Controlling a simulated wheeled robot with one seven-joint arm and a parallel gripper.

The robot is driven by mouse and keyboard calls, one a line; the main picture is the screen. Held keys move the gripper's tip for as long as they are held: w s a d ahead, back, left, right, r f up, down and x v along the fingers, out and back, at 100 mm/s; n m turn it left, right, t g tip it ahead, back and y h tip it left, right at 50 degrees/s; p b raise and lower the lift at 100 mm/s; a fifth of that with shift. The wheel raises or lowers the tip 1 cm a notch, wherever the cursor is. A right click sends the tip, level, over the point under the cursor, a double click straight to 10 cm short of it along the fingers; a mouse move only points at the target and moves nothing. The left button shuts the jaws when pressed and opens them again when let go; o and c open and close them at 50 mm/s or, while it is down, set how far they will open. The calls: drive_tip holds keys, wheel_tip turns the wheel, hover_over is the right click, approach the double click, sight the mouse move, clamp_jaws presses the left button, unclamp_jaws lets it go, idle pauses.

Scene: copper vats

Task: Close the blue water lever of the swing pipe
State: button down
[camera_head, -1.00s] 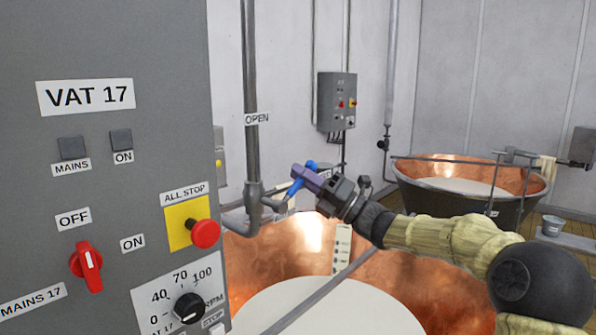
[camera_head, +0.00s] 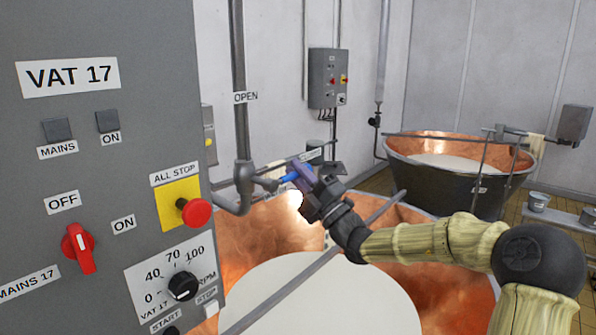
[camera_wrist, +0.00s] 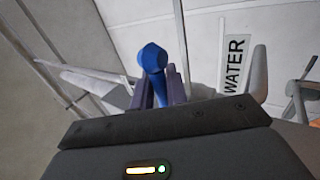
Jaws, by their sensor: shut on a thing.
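The blue water lever (camera_head: 289,177) sits on the grey swing pipe (camera_head: 242,178) beside the vertical run of pipe. An OPEN label (camera_head: 246,97) is on the vertical pipe above. A WATER label (camera_wrist: 234,64) shows in the wrist view right of the lever.
The grey VAT 17 panel (camera_head: 100,130) with its red stop button (camera_head: 194,211) fills the left. The copper vat (camera_head: 440,262) of white liquid lies below my arm, with a grey bar (camera_head: 310,268) across it. Another vat (camera_head: 450,192) stands behind right.

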drive_tip(key=shift+f, duration=0.1)
drive_tip(key=c, duration=1.5)
unclamp_jaws()
drive_tip(key=shift+w+d, duration=0.1)
drive_tip(key=shift+o, duration=0.2)
drive_tip(key=shift+f, duration=0.1)
drive_tip(key=b+v, duration=0.6)
drive_tip(key=v, duration=1.1)
drive_tip(key=shift+s, duration=0.25)
drive_tip(key=shift+d, duration=0.15)
